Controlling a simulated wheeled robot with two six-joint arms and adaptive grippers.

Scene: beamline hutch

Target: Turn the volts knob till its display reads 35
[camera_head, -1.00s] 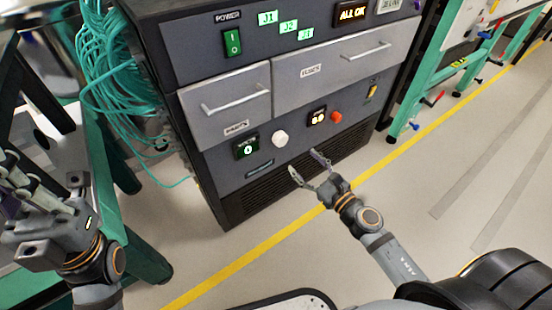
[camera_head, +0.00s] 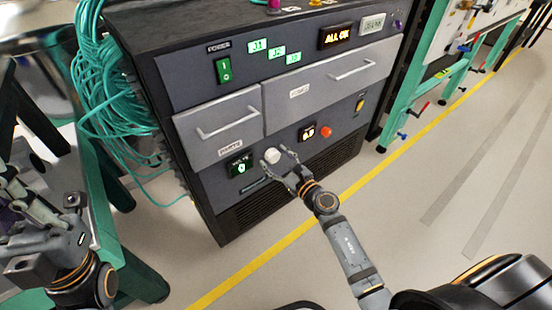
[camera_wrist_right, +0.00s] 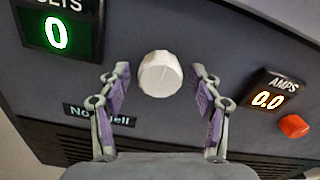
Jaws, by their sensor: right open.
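The white volts knob (camera_head: 272,156) sits on the dark front panel of the cabinet. It also shows in the right wrist view (camera_wrist_right: 160,74), between and a little beyond my open fingertips. The volts display (camera_head: 240,166) is left of the knob and reads 0 in green; it is large in the wrist view (camera_wrist_right: 56,32). My right gripper (camera_head: 278,166) is open and empty, right in front of the knob; its purple-padded fingers (camera_wrist_right: 160,90) stand on either side of it, apart from it. My left gripper (camera_head: 40,215) is at the left edge, away from the cabinet; its jaw state is unclear.
The amps display (camera_wrist_right: 268,100) reads 0.0, with a red knob (camera_wrist_right: 294,126) beside it. Two drawers with bar handles (camera_head: 226,122) are shut above the knobs. A green power switch (camera_head: 223,70) is higher up. Teal cables (camera_head: 100,90) hang at the cabinet's left side.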

